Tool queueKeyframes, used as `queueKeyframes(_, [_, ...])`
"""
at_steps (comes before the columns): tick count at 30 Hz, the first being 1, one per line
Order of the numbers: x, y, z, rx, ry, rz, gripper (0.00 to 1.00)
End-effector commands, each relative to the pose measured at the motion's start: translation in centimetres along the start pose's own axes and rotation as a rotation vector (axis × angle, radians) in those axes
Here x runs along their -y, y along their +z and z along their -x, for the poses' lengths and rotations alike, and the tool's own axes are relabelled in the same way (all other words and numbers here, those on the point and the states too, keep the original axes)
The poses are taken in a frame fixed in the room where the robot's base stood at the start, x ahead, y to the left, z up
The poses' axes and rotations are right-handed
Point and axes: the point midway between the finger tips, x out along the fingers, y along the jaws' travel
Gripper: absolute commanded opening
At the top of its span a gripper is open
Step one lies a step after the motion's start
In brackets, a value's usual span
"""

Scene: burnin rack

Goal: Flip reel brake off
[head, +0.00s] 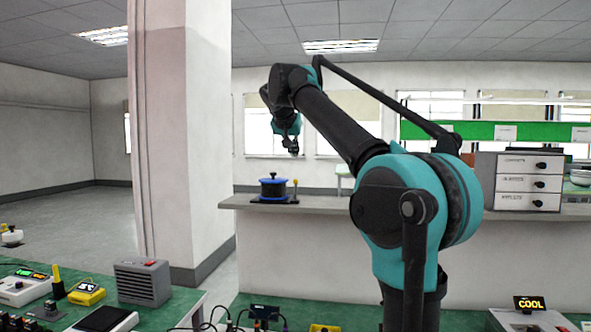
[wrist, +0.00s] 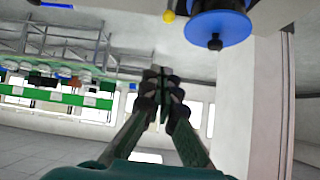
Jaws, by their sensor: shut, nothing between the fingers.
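The reel (head: 272,187), dark with blue flanges, stands on the grey counter at the back. A short upright lever with a yellow knob (head: 295,183), likely the reel brake, stands just right of it. My gripper (head: 293,150) is above and slightly right of the reel, clear of both. In the wrist view my gripper (wrist: 163,78) is shut and empty. The lever's exact position is too small to tell.
The counter (head: 325,203) runs along the back, with a drawer cabinet (head: 528,182) at the right. A pillar (head: 188,130) stands left of the counter. Green benches in front hold a grey vented box (head: 142,282), instruments and a COOL display (head: 530,303).

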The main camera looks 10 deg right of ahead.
Motion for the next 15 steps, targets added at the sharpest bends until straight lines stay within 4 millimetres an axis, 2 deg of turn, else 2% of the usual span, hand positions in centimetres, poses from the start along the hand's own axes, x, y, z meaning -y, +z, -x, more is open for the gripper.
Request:
queueKeyframes(5, [-0.1,0.0,-2.0,0.0,0.002,-0.001,0.0])
queueKeyframes(15, [-0.1,-0.1,-8.7,-0.001,0.001,0.0,0.0])
